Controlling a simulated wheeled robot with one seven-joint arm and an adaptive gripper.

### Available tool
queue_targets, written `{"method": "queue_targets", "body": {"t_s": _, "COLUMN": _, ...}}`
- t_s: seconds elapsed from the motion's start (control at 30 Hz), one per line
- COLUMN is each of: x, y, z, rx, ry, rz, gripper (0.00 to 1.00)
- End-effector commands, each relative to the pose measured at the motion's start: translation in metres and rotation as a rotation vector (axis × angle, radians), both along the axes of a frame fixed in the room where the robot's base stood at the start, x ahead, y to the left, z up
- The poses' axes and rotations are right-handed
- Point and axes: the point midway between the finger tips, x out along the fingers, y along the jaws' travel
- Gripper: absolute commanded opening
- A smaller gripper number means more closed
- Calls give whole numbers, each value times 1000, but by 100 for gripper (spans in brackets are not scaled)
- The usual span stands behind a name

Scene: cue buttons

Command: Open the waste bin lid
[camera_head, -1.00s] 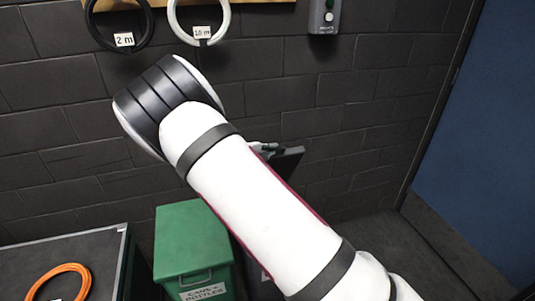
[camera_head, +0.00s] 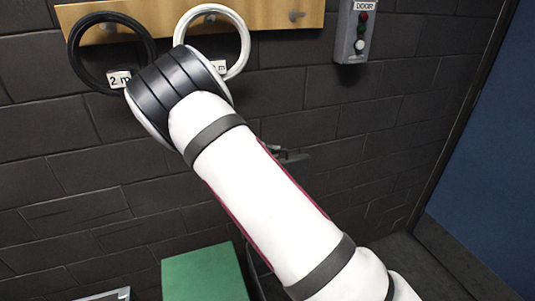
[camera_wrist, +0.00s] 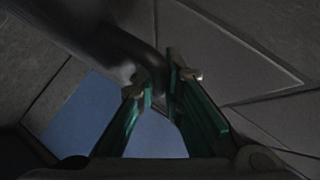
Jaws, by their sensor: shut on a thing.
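My gripper (camera_wrist: 163,75) is shut on a dark rounded bar (camera_wrist: 118,45), which comes in from the upper left of the wrist view and ends between the fingertips. I cannot tell for sure whether this bar is the waste bin lid's handle. In the head view my arm hides most of my gripper (camera_head: 290,155), and only a small dark part shows past the arm's right side, in front of the wall. A green bin lid (camera_head: 205,275) shows at the bottom edge. A dark edge beside it is mostly hidden by my arm.
A black ring (camera_head: 76,53) and a white ring (camera_head: 246,42) hang on a wooden board (camera_head: 270,15). A door button box (camera_head: 353,30) is on the brick wall. A blue door (camera_head: 490,170) stands at the right. The floor between is partly clear.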

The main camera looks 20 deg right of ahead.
Motion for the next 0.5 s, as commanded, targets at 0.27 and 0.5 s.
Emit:
{"method": "queue_targets", "body": {"t_s": 0.27, "x": 0, "y": -2, "z": 1, "rx": 1, "ry": 6, "rz": -2, "gripper": 0}}
{"method": "queue_targets", "body": {"t_s": 0.5, "x": 0, "y": -2, "z": 1, "rx": 1, "ry": 6, "rz": -2, "gripper": 25}}
